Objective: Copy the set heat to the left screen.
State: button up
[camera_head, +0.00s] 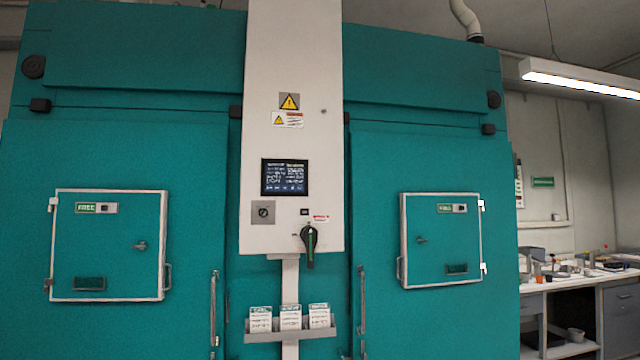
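A dark touch screen (284,177) is set in the tall white control column (292,60) between the two teal chambers. It is lit and shows rows of small pale text in two columns, too small to read. The left chamber (190,245) has a white-framed hatch (108,270) with a green and white sign (97,208) that seems to read FREE. The right chamber (375,160) has a similar hatch (440,275) with a like sign (452,208). Both hatches are shut. I see no separate left screen. My gripper is not in view.
Below the screen are a key switch (263,212) and a dark rotary handle (309,247). A rack (291,336) of several cards hangs lower on the column. Vertical door handles (214,308) (362,312) flank it. A cluttered bench (560,286) stands at right.

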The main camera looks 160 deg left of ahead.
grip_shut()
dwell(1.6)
